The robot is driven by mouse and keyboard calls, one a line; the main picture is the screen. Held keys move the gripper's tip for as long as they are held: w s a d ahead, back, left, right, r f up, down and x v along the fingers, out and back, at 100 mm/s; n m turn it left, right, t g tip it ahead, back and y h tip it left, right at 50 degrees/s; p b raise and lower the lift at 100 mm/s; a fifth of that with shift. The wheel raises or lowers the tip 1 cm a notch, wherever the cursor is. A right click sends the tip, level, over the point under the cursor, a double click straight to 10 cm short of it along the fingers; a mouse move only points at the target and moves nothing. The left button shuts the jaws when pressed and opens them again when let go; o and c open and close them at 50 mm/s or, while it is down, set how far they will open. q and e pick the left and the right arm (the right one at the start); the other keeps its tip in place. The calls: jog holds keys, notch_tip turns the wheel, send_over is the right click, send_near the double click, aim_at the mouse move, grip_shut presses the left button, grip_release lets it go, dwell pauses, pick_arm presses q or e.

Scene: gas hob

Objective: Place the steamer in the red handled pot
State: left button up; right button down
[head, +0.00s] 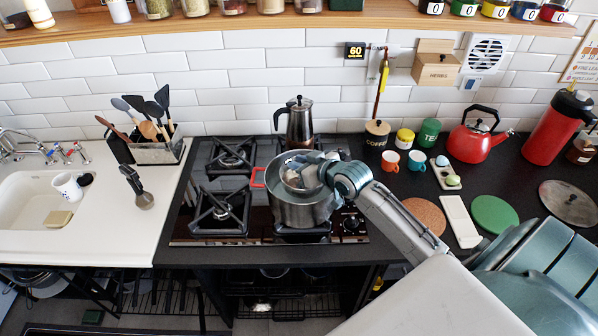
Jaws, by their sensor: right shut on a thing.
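The red handled pot (294,215) is a steel pot on the front right burner of the gas hob, with a red handle showing on its left side. The steamer (292,178), a small round metal piece, is at the mouth of the pot, inside its rim as seen from above. My right gripper (312,174) reaches in from the right over the pot and is shut on the steamer. The gripper hides part of the steamer and the pot's right rim. I cannot tell whether the steamer touches the pot's bottom. My left gripper is not in view.
A moka pot (299,122) stands behind the pot. The left burners (220,210) are empty. Cups, a cork mat (424,215), a white tray (461,222), a green mat (495,214) and a red kettle (474,140) are on the right counter. A utensil holder (155,152) stands left.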

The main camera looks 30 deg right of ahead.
jog(key=f, duration=0.3)
jog(key=shift+w+a, duration=0.1)
jog(key=shift+w, duration=0.2)
jog(key=shift+f+p, duration=0.3)
jog(key=shift+f, duration=0.25)
jog(key=shift+s, duration=0.1)
jog(key=shift+f, duration=0.35)
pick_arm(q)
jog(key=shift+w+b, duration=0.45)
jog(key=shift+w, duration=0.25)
pick_arm(e)
jog(key=shift+f, duration=0.25)
jog(key=c, duration=1.3)
grip_release()
jog(key=shift+f, duration=0.1)
